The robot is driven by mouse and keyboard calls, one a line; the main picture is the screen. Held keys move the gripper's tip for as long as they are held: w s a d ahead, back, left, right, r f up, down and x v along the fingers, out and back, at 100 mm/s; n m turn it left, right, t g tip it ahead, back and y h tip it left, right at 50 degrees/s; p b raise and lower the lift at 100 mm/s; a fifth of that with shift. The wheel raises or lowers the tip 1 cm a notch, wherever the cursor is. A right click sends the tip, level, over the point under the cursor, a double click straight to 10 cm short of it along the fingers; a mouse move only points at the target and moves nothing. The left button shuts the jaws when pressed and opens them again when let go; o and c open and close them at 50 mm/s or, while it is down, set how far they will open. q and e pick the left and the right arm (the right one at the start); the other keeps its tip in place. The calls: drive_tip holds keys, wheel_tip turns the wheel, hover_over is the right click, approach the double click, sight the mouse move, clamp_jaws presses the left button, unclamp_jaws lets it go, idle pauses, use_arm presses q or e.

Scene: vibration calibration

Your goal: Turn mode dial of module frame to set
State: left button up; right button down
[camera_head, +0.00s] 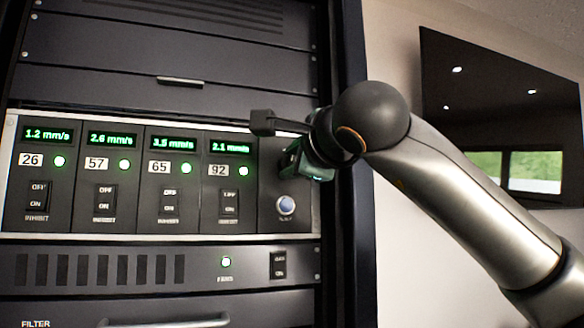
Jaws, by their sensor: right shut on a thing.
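The module frame (8,178) is a silver-edged panel in the rack, with several dark modules and a plain section at its right end. My right gripper (292,163) is at the upper part of that right section, shut on the mode dial. The gripper hides the dial, so its pointer and its markings cannot be read. A blue-grey round button (286,205) shows just below the gripper. My left gripper is not in view.
The modules carry green displays (47,134), lit green lamps and black inhibit switches (37,196). A unit with a vented front (100,269) and a switch (279,265) sits below. A dark wall screen (470,110) hangs at the right, behind my arm.

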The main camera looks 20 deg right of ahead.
drive_tip(key=shift+f+m+b, duration=0.15)
drive_tip(key=shift+m+b, duration=0.25)
drive_tip(key=shift+m, duration=0.5)
drive_tip(key=m+b, duration=0.1)
drive_tip(key=m, duration=0.1)
drive_tip(key=shift+m, duration=0.4)
drive_tip(key=m+b, duration=0.1)
drive_tip(key=m, duration=0.2)
drive_tip(key=shift+r+m, duration=0.2)
drive_tip(key=shift+m, duration=0.5)
drive_tip(key=c, duration=0.6)
unclamp_jaws()
drive_tip(key=shift+o, duration=0.2)
